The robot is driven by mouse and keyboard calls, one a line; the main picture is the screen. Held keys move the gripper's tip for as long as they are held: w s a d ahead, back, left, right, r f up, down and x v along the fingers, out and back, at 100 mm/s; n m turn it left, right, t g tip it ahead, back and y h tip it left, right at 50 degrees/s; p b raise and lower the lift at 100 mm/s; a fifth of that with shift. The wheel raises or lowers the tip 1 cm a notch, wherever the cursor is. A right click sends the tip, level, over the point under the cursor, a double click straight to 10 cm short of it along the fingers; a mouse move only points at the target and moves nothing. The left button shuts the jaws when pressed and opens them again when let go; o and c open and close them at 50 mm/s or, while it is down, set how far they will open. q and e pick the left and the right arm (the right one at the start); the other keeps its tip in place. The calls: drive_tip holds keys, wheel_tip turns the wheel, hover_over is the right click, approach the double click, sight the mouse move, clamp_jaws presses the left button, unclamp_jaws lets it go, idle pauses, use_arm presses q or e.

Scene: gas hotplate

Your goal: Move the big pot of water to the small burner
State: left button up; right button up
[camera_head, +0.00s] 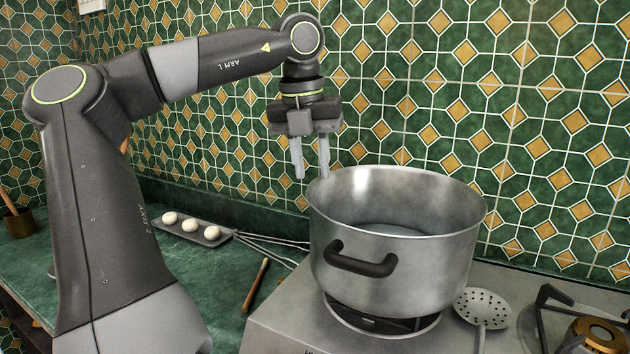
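The big metal pot (396,243) stands upright on the left burner (384,326) of the hotplate. Water (390,229) shows low inside it, and a dark handle (360,261) is on its near side. My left gripper (311,176) points down just beyond the pot's left rim, with its two fingers apart and nothing between them. One finger appears close to the rim; I cannot tell whether it touches. Another burner (601,338), with a brass-coloured cap and black grate, is partly visible at the lower right. My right gripper does not show.
A skimmer (482,308) lies on the hotplate (300,322) right of the pot. On the green counter (207,277) are a tray (212,234) with white round items, and a wooden stick (256,285). The tiled wall (470,100) rises close behind the pot.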

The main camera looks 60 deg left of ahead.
use_arm(q)
drive_tip(key=r, duration=0.4)
drive_tip(key=shift+s+r+p, duration=0.35)
drive_tip(key=shift+r+p, duration=0.05)
